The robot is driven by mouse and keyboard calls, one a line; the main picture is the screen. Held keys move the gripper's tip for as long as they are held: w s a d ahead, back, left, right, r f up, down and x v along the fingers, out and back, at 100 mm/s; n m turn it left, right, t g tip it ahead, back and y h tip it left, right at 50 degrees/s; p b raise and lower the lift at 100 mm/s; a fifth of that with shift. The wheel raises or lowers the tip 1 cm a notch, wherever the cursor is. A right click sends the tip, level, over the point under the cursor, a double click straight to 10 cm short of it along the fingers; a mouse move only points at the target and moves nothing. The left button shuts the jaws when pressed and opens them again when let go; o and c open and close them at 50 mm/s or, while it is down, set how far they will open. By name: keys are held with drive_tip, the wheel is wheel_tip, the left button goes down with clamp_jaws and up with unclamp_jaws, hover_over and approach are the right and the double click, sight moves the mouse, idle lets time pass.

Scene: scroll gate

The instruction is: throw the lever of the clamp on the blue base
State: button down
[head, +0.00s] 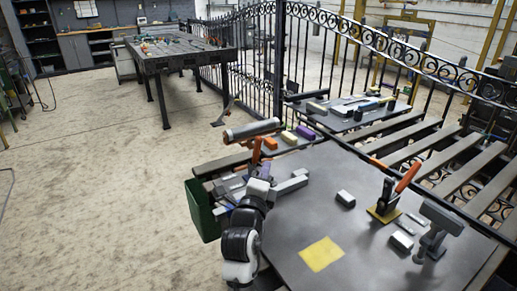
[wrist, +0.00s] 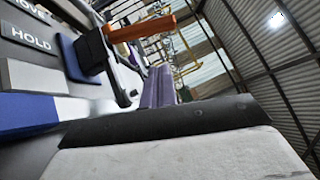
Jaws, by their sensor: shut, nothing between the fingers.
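In the wrist view, a dark clamp (wrist: 90,50) with an orange lever (wrist: 140,28) stands at the upper left. In the head view, my gripper (head: 266,165) is at the table's left side, close to an upright orange lever (head: 256,151). That clamp's base is largely hidden by my arm.
Another clamp, with a red-orange lever (head: 406,177), stands on a yellow base (head: 375,216) to the right. A grey cylinder (head: 250,130) lies behind my gripper. A green bin (head: 201,210) is at the left. The front tabletop around a yellow square (head: 321,254) is mostly clear.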

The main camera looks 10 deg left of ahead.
sight(256, 145)
drive_tip(key=shift+w+a+r+p, duration=0.25)
drive_tip(key=shift+w+a, duration=0.2)
drive_tip(key=shift+w, duration=0.25)
drive_tip(key=shift+w+a+r+p, duration=0.2)
drive_tip(key=shift+w+a+p, duration=0.25)
drive_tip(key=shift+w, duration=0.2)
drive_tip(key=shift+w+a+r+p, duration=0.25)
drive_tip(key=shift+w+a, duration=0.25)
drive_tip(key=shift+w, duration=0.2)
drive_tip(key=shift+w+a+r+n+g+p, duration=0.15)
drive_tip(key=shift+r+n+g+p, duration=0.15)
drive_tip(key=shift+p, duration=0.1)
drive_tip(key=shift+w+a+r+n+g+p, duration=0.6)
drive_tip(key=shift+n+g+p, duration=0.15)
drive_tip(key=shift+p, duration=0.25)
drive_tip(key=w+a+n+g+p, duration=0.1)
drive_tip(key=w+a+n+g, duration=0.3)
drive_tip(key=w+a, duration=0.1)
drive_tip(key=shift+w+a+f+h, duration=0.2)
drive_tip(key=shift+w+a+h, duration=0.1)
drive_tip(key=shift+a, duration=0.05)
